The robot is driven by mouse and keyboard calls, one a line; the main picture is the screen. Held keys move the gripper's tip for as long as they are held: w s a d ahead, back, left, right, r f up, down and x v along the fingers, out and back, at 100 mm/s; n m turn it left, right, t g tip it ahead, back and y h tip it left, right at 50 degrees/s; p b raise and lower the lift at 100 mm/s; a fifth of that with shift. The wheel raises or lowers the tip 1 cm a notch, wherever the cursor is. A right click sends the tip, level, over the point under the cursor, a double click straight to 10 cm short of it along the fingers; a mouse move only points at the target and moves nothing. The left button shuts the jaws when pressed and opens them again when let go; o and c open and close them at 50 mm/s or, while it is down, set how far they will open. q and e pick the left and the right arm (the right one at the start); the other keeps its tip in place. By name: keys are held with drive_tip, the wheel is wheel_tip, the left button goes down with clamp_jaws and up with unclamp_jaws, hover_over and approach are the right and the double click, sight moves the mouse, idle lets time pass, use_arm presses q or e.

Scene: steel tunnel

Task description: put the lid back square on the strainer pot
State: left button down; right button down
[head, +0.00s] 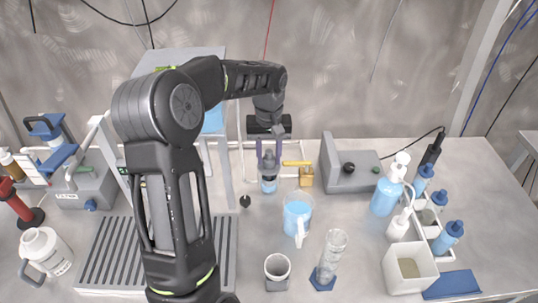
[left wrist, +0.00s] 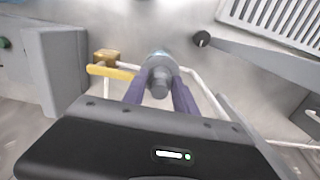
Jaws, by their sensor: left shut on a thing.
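The strainer pot (head: 268,185) is a small clear vessel with blue in it, standing in the white pipework behind the jug. Its grey lid (head: 268,162) has a narrow knob on top. My left gripper (head: 269,152) comes down from above with its two purple fingers on either side of the knob, shut on the lid. In the left wrist view the lid (left wrist: 160,82) lies between the fingertips, with the pot (left wrist: 159,54) just beyond it. I cannot tell whether the lid is seated or a little above the rim. My right gripper is not in view.
A yellow valve handle (head: 297,163) on a brass valve (head: 306,178) is close at the right. A jug of blue liquid (head: 297,215) stands in front. A grey control box (head: 350,165) is further right. A small black knob (head: 245,201) stands at the left.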

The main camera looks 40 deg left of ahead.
use_arm(q)
drive_tip(key=shift+f+b, duration=0.5)
drive_tip(key=shift+f, duration=0.4)
drive_tip(key=shift+f, duration=0.1)
